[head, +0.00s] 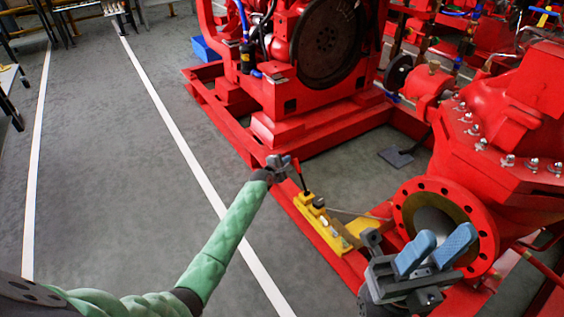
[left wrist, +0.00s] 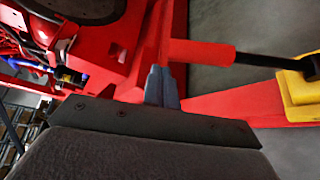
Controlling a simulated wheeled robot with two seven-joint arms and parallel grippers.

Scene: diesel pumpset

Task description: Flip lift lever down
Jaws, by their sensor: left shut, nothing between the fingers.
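The lift lever (head: 301,180) has a red grip and a dark rod and rises from a yellow lifting unit (head: 322,222) on the red base frame. In the left wrist view the red grip (left wrist: 203,52) and black rod (left wrist: 262,59) run right to the yellow unit (left wrist: 298,92). My left gripper (head: 286,163) is shut and empty, right beside the grip end. Its blue fingertips (left wrist: 161,86) sit just left of and below the grip in the wrist view; I cannot tell whether they touch it. My right gripper (head: 447,248) is open and empty near the pump flange.
The red diesel engine (head: 330,40) stands on its red frame (head: 280,130) behind the lever. The red pump (head: 500,130) with its round flange (head: 482,235) is at the right. The grey floor (head: 120,180) on the left is open, crossed by white lines.

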